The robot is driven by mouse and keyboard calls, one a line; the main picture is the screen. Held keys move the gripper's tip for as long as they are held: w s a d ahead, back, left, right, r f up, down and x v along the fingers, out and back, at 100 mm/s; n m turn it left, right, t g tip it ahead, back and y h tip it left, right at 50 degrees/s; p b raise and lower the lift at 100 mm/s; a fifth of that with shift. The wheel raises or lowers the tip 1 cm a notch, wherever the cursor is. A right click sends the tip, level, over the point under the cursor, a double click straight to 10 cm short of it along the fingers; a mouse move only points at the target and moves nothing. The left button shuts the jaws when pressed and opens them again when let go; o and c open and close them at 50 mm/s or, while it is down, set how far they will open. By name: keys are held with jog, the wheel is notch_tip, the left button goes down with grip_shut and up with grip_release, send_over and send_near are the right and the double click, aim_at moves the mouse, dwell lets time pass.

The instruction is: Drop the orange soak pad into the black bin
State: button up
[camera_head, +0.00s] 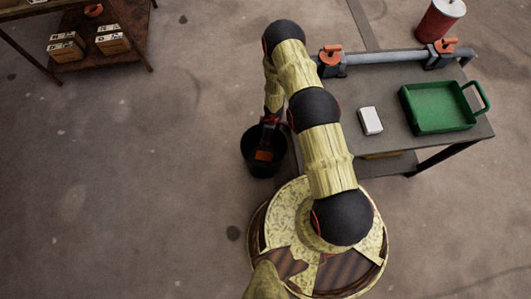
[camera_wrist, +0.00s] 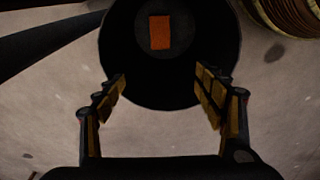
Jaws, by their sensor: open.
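The orange soak pad (camera_wrist: 160,32) lies flat on the floor of the black bin (camera_wrist: 118,62) in the wrist view. In the head view the pad (camera_head: 263,155) shows as a small orange patch inside the bin (camera_head: 262,173), which stands on the floor beside the table. My gripper (camera_wrist: 161,85) is open and empty, with its fingers spread apart at the near rim of the bin in the picture. In the head view my gripper (camera_head: 270,122) is over the bin's far side, partly hidden by its own dark parts.
A grey table (camera_head: 385,140) stands right of the bin, carrying a white block (camera_head: 370,121), a green tray (camera_head: 440,107) and a pipe (camera_head: 385,57) with orange-handled valves. A red canister (camera_head: 440,20) stands behind. A shelf with boxes (camera_head: 67,48) is at upper left. Floor at left is clear.

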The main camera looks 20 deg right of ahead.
notch_tip(320, 180, up, 10)
jog(key=d, duration=0.1)
jog(key=shift+s+f, duration=0.15)
jog(key=shift+s, duration=0.1)
jog(key=shift+s, duration=0.1)
dwell(0.3)
